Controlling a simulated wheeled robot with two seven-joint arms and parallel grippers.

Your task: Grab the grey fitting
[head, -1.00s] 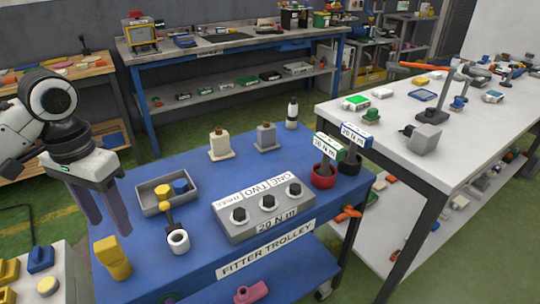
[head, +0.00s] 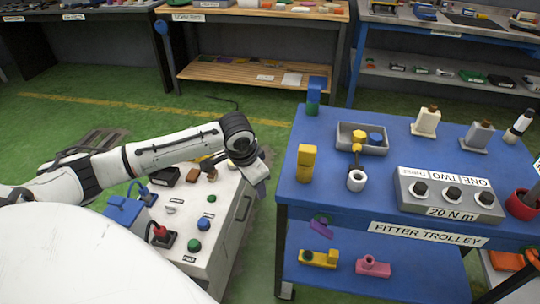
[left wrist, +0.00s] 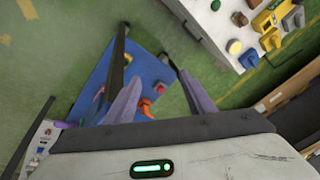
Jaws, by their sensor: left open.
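A grey block with a brown top (head: 477,137), which looks like the grey fitting, stands upright at the right back of the blue trolley top, right of a similar cream one (head: 426,121). My left gripper (head: 259,184) hangs beside the right edge of the grey-white cabinet, left of the trolley and well away from the grey block. In the left wrist view its two purple fingers (left wrist: 158,82) are spread apart with nothing held between them. The grey block cannot be made out in that view. My right gripper is not in view.
The blue trolley (head: 360,212) also bears a grey tray (head: 374,151), a torque block (head: 440,208), a yellow block (head: 306,163) and a white ring (head: 356,180). Yellow (head: 319,258) and pink (head: 373,266) pieces lie on its lower shelf. The cabinet (head: 222,222) bears buttons.

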